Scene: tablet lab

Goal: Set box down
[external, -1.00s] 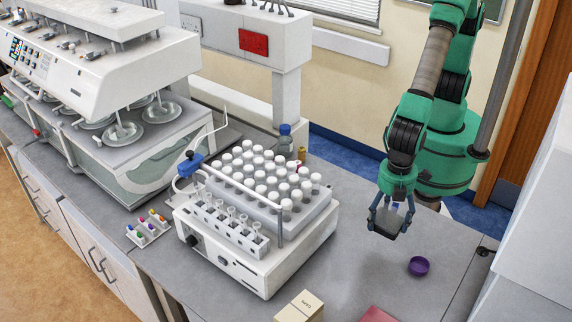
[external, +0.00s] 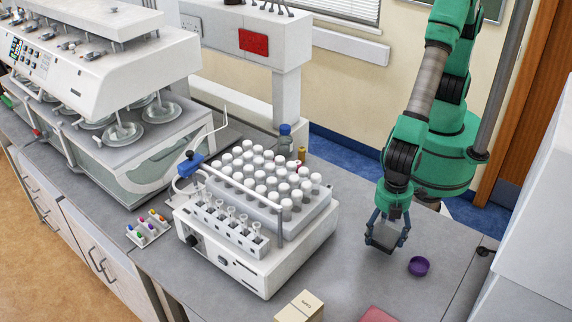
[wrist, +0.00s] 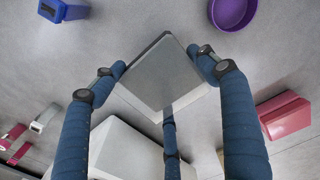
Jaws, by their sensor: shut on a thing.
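A small box (external: 385,238) with a grey top and pale sides is between the fingers of my gripper (external: 388,233). My gripper points down over the right part of the grey bench and is shut on the box. The box also shows in the wrist view (wrist: 163,75), tilted in that picture, with blue fingers on its left and right sides. The box is low, close to the bench top; I cannot tell whether its underside touches. Its far faces are hidden.
A purple round dish (external: 419,266) lies just right of the box. A white shaker (external: 255,262) with capped vials stands to the left. A cream carton (external: 300,306) and a pink object (external: 377,314) lie at the front. Bare bench surrounds the box.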

